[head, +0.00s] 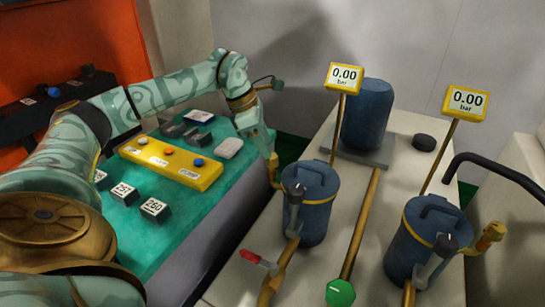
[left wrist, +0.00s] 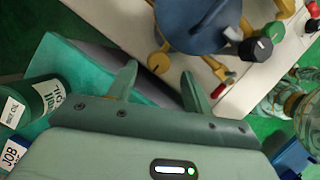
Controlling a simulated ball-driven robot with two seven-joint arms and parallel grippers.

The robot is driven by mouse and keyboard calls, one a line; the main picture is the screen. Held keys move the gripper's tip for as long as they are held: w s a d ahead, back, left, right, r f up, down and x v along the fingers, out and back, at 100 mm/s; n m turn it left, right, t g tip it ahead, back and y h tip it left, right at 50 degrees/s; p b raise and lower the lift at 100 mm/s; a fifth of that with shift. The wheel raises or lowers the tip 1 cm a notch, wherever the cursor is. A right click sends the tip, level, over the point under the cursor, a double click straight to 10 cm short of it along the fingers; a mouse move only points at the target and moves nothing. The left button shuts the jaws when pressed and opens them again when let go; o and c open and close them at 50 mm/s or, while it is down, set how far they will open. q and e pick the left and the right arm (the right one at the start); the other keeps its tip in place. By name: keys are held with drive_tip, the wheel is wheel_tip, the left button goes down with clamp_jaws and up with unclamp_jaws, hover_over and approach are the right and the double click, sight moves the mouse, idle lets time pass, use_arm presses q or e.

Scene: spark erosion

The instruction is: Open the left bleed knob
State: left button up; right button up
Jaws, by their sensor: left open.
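The left blue canister (head: 308,205) stands on the pale bench with a dark-topped lever on its front. A brass knob (head: 273,166) sticks out on its left side; I take it for the left bleed knob. In the left wrist view the brass knob (left wrist: 158,62) lies ahead of the fingers, beside the blue canister (left wrist: 200,25). My left gripper (head: 268,146) is just above and behind the knob, partly hiding it. Its two fingers (left wrist: 156,88) are apart with nothing between them. Contact with the knob cannot be told. My right gripper is not in view.
A right blue canister (head: 420,240) has its own brass knob (head: 492,234). Two yellow gauges (head: 343,78) (head: 465,103) on posts read 0.00 bar. A red-handled valve (head: 250,257) and green knob (head: 340,293) sit in front. A teal table (head: 165,235) with blocks lies left.

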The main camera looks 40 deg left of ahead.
sight(272, 160)
use_arm(q)
drive_tip(key=x, duration=0.3)
drive_tip(key=shift+b, duration=0.3)
drive_tip(key=shift+w+d+f, duration=0.1)
drive_tip(key=shift+w+f, duration=0.05)
drive_tip(key=shift+f, duration=0.25)
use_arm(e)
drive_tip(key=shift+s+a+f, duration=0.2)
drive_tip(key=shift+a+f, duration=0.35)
use_arm(q)
drive_tip(key=c, duration=1)
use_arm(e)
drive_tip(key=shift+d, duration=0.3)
use_arm(q)
drive_tip(key=shift+r, duration=0.1)
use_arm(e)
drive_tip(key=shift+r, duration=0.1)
